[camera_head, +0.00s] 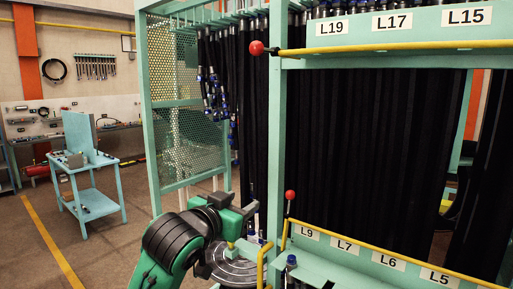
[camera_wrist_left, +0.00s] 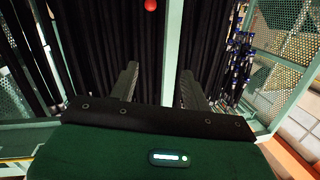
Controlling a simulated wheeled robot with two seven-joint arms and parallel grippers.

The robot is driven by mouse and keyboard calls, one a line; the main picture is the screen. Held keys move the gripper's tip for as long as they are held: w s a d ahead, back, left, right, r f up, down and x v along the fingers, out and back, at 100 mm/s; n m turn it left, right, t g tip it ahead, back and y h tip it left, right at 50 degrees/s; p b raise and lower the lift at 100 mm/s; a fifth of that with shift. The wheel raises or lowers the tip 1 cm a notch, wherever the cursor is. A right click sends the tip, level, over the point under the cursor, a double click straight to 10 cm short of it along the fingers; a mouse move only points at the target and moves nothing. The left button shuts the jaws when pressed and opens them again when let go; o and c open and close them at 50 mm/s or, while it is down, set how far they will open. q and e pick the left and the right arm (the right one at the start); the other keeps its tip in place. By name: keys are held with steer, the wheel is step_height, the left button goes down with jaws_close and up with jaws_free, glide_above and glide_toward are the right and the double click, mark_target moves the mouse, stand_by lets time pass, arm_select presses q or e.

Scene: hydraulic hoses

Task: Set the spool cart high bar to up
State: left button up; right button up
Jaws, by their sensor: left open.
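The spool cart (camera_head: 276,130) is a teal frame holding dark hoses. Its high bar (camera_head: 390,47) is a yellow rod along the upper labelled rail, with a red knob (camera_head: 257,48) at its left end. A lower yellow bar (camera_head: 400,258) runs along the lower rail, with its own red knob (camera_head: 290,195). My left gripper is low at the cart's left side in the head view, well below the high bar. In the left wrist view its two dark fingers (camera_wrist_left: 158,85) are apart and empty. A red knob (camera_wrist_left: 150,5) shows beyond them; I cannot tell which one.
A teal perforated panel frame (camera_head: 146,100) stands left of the cart, with hoses hanging beside it. A round dark spool plate (camera_head: 235,270) is close to my left arm. A small teal table (camera_head: 88,197) stands far left, with open floor (camera_head: 125,250) before it.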

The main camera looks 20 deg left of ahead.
arm_select(q)
step_height(320, 180, up, 15)
steer(key=s+t, duration=0.2)
steer(key=t, duration=0.1)
steer(key=m+t+h, duration=0.1)
steer(key=t+h, duration=0.1)
glide_toward(252, 49)
steer(key=p+x, duration=0.7)
steer(key=x, duration=0.3)
steer(key=shift+w+d+r+p, duration=0.1)
steer(key=shift+w+d+p, duration=0.05)
steer(key=shift+w+p, duration=0.15)
steer(key=shift+w+d, duration=0.1)
steer(key=shift+w, duration=0.35)
arm_select(e)
step_height(252, 49, up, 8)
steer(key=shift+d, duration=0.15)
arm_select(q)
jaws_close()
arm_select(e)
steer(key=shift+d, duration=0.25)
